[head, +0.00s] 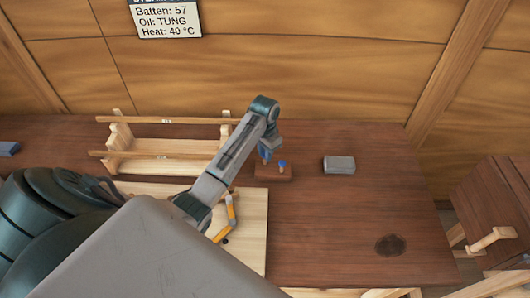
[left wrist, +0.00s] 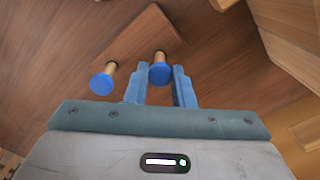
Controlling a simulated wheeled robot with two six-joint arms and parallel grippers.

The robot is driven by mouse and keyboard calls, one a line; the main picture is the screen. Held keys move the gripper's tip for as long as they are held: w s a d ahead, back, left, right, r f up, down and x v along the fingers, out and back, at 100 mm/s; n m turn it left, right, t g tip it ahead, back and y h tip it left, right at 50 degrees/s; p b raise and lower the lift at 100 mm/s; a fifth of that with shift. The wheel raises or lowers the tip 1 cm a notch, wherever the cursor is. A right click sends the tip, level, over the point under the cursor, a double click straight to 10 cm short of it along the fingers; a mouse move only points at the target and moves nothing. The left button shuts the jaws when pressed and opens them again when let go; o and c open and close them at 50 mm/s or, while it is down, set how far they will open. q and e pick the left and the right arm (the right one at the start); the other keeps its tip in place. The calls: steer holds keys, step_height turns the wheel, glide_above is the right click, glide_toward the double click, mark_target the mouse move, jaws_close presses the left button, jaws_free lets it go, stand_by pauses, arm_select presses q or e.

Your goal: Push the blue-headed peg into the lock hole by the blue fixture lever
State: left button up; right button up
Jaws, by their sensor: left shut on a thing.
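My left gripper (head: 266,152) is over a small brown wooden block (head: 273,174) on the bench. In the left wrist view, its two blue-grey fingers (left wrist: 160,76) stand on either side of a blue-headed peg (left wrist: 159,75) with a pale wooden shaft, and are shut on it. I cannot tell whether its shaft still sits in the block (left wrist: 142,35). A second blue-headed peg (left wrist: 102,84) stands beside it at the block, free of the gripper; it also shows in the head view (head: 282,163). No blue fixture lever or lock hole can be made out. My right gripper is out of view.
A pale board (head: 252,240) with an orange jointed piece (head: 230,212) lies in front, partly hidden by my arm. A wooden rack (head: 165,146) stands behind left. A grey block (head: 339,165) lies right of the pegs. The bench right of it is mostly clear, with a dark patch (head: 390,245).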

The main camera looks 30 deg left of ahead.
arm_select(q)
steer(key=shift+r+p, duration=0.35)
steer(key=shift+r, duration=2)
